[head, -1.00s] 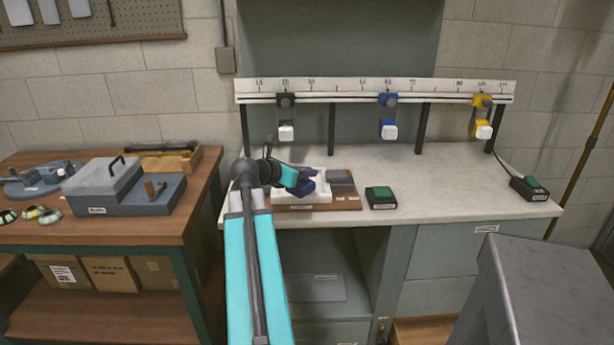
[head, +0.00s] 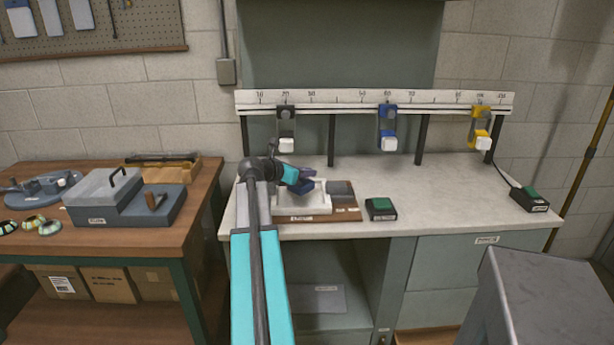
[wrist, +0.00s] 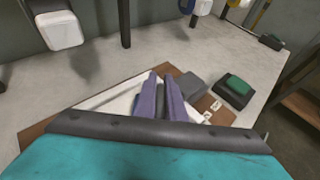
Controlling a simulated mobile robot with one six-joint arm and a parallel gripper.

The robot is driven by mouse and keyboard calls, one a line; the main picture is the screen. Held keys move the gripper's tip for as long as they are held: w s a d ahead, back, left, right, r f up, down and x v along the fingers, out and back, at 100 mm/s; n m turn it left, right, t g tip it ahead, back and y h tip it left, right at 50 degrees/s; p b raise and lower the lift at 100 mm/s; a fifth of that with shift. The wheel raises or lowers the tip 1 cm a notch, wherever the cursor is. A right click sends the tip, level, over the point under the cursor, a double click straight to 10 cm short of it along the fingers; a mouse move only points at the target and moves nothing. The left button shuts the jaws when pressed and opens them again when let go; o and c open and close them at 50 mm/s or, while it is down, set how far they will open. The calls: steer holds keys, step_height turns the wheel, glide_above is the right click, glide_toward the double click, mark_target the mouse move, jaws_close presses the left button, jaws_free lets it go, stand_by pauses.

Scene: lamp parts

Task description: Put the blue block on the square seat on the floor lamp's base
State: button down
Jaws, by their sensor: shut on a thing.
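My gripper (head: 301,186) has purple-blue fingers and is over the white tray (head: 318,208) on the white-topped bench. In the wrist view the fingers (wrist: 160,90) are close together, with a narrow dark strip between them. A dark blue piece, the blue block (head: 304,188) as far as I can tell, shows at the fingertips in the head view; the fingers hide much of it. I cannot make out a square seat. A round blue-grey base (head: 32,198) with small parts on it stands on the left wooden table; I cannot tell whether it is the floor lamp's base.
The tray sits on a brown board with a grey block (head: 340,188). A green-topped box (head: 380,208) stands to its right. A numbered rail (head: 350,102) with black, blue and yellow hanging fixtures runs behind. A grey lidded box (head: 105,195) fills the left table's middle.

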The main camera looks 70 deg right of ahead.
steer(key=shift+w+d, duration=0.2)
steer(key=shift+d, duration=0.35)
steer(key=shift+w+d, duration=0.15)
steer(key=shift+d, duration=0.4)
steer(key=shift+w+d, duration=0.15)
steer(key=shift+d, duration=0.2)
steer(key=shift+f, duration=1.75)
steer(key=c, duration=2.2)
jaws_free()
steer(key=shift+f, duration=0.25)
steer(key=o, duration=0.4)
steer(key=shift+c, duration=0.2)
steer(key=shift+r, duration=0.15)
steer(key=v, duration=1.2)
